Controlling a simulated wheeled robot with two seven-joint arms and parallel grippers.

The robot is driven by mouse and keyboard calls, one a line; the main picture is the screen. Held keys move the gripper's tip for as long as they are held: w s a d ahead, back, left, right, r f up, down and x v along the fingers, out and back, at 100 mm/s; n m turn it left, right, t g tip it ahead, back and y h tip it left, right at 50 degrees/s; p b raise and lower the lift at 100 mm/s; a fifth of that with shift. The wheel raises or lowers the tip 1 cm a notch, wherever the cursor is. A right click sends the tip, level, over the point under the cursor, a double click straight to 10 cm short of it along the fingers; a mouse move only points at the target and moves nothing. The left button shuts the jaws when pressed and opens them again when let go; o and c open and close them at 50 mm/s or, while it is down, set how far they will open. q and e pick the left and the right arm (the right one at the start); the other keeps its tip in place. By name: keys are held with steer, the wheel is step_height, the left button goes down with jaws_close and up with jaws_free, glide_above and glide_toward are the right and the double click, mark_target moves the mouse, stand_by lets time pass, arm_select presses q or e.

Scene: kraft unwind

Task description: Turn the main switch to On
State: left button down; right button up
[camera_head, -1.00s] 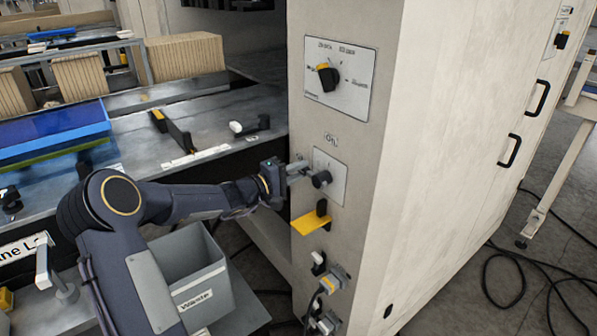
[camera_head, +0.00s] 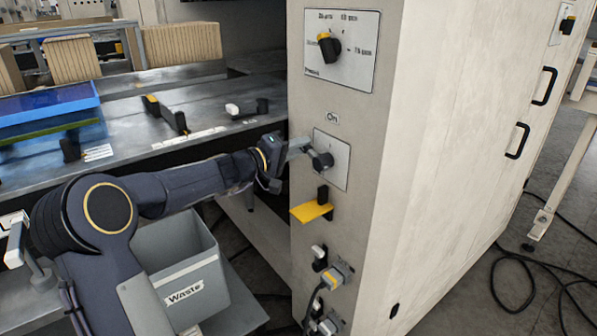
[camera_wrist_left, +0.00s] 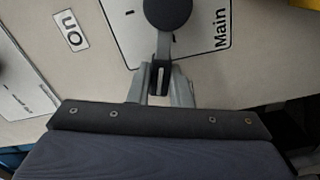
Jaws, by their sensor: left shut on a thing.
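The main switch (camera_head: 322,160) is a dark round knob with a lever, on a light plate on the cabinet's front face. An "On" label (camera_head: 333,118) sits above the plate. My left gripper (camera_head: 304,147) reaches it from the left and is shut on the switch lever. In the left wrist view the round knob (camera_wrist_left: 168,12) shows at the top, with its lever (camera_wrist_left: 163,55) running down between the fingers (camera_wrist_left: 162,85). The plate there reads "Main" (camera_wrist_left: 222,30), and the "On" label (camera_wrist_left: 70,30) is to the left. My right gripper is not in view.
A selector dial (camera_head: 328,47) is above the switch. A yellow tab (camera_head: 310,211) and a connector (camera_head: 336,277) with cables are below. A grey waste bin (camera_head: 185,265) stands under my left arm. Cables lie on the floor at right.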

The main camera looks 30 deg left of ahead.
arm_select(q)
steer(key=m+b, duration=0.2)
steer(key=b, duration=0.1)
steer(key=d+r+m+b, duration=0.1)
steer(key=m+b, duration=0.1)
steer(key=b, duration=0.1)
steer(key=r+m+b, duration=0.1)
steer(key=b, duration=0.3)
steer(key=shift+s+d+m, duration=0.35)
steer(key=shift+d+m, duration=0.05)
steer(key=m+b, duration=0.1)
steer(key=b, duration=0.1)
steer(key=d+r+m+b, duration=0.1)
steer(key=m+b, duration=0.1)
steer(key=s+d+m+b, duration=0.1)
steer(key=m+b, duration=0.1)
steer(key=shift+d+r, duration=0.2)
steer(key=shift+r, duration=0.05)
steer(key=shift+s+d+r+m+b, duration=0.2)
steer(key=shift+d+m+b, duration=0.2)
steer(key=shift+m+b, duration=0.5)
steer(key=shift+s+d+r+m+b, duration=0.15)
steer(key=shift+d+m+b, duration=0.25)
steer(key=shift+m+b, duration=0.45)
steer(key=c, duration=1.3)
jaws_free()
steer(key=b+v, duration=0.1)
steer(key=v, duration=0.6)
steer(key=shift+s+a, duration=0.1)
steer(key=shift+s, duration=0.25)
